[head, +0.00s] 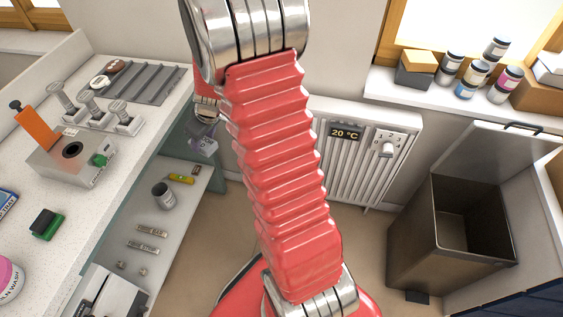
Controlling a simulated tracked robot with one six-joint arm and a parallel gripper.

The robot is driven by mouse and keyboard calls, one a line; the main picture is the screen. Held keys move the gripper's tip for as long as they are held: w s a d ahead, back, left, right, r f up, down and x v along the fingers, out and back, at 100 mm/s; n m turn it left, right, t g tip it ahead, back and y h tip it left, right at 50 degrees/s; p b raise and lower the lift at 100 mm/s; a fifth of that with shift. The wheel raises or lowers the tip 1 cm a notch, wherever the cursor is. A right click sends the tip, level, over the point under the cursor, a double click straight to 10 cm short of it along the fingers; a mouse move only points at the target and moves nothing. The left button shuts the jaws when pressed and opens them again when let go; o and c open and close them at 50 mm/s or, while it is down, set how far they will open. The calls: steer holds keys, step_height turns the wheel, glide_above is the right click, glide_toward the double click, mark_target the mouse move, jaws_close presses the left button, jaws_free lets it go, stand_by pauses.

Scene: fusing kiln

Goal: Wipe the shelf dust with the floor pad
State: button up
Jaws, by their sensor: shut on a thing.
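My red ribbed arm crosses the middle of the head view. My gripper (205,136) is small and partly hidden left of the arm, beside the back end of the lower shelf (167,225) under the counter. It is shut on a small pale lilac-grey thing (206,149), which looks like the floor pad, though its shape is hard to make out. It is close to the shelf's back end; I cannot tell whether it touches. I cannot make out dust on the shelf.
On the shelf are a jar (163,195), a yellow-green level (181,179) and metal labels (143,247). A green-black block (47,223) and an orange-handled device (72,160) stand on the counter (117,186). A radiator (350,175) and open bin (418,240) are right of my arm.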

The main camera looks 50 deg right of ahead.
steer(key=s+d+f+n+y, duration=0.1)
steer(key=s+d+f+n, duration=0.1)
steer(key=s+d+f, duration=0.5)
steer(key=s+d+f+n, duration=0.2)
steer(key=s+d+f, duration=0.6)
steer(key=d+f, duration=0.3)
steer(key=d, duration=0.3)
steer(key=shift+d+f+n+y, duration=0.15)
steer(key=shift+f+n+y, duration=0.15)
steer(key=shift+f+y, duration=0.1)
steer(key=shift+f, duration=0.1)
